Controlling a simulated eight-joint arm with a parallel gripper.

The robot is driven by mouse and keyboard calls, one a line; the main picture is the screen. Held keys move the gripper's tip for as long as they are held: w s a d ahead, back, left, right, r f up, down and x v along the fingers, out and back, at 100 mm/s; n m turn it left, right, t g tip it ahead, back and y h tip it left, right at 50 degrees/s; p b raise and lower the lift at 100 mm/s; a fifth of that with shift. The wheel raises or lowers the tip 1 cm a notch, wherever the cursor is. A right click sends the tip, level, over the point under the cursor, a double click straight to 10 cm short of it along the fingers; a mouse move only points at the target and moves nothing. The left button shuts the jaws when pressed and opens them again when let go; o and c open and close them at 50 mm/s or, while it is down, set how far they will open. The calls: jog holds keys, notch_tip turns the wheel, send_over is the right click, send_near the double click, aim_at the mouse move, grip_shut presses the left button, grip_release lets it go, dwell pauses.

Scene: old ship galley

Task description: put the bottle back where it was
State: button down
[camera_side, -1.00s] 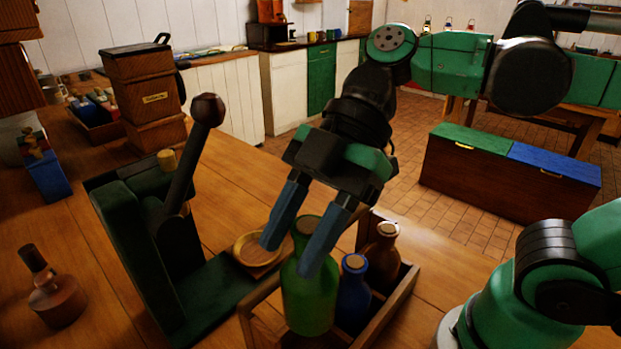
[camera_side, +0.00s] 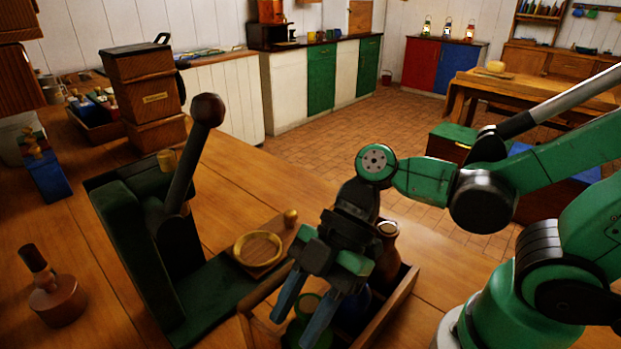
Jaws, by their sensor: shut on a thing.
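The green bottle (camera_side: 300,334) is low at the bottom of the picture, at the left part of the wooden crate (camera_side: 405,293). My gripper (camera_side: 295,331) points down with its blue fingers on either side of the bottle's upper part, shut on it. The bottle's lower part is cut off by the picture's edge, so I cannot tell whether it touches the crate's floor. A blue bottle (camera_side: 357,305) is mostly hidden behind my gripper. A brown bottle (camera_side: 388,250) stands at the back of the crate.
Left of the crate stands a dark green lever press (camera_side: 130,250) with a tall knobbed handle (camera_side: 207,110). A round wooden dish (camera_side: 258,248) lies close beside the crate. A brown flask (camera_side: 57,300) stands at the far left.

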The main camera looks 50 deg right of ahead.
jog(key=shift+f, duration=0.1)
jog(key=shift+c, duration=2.2)
grip_release()
jog(key=v, duration=1.2)
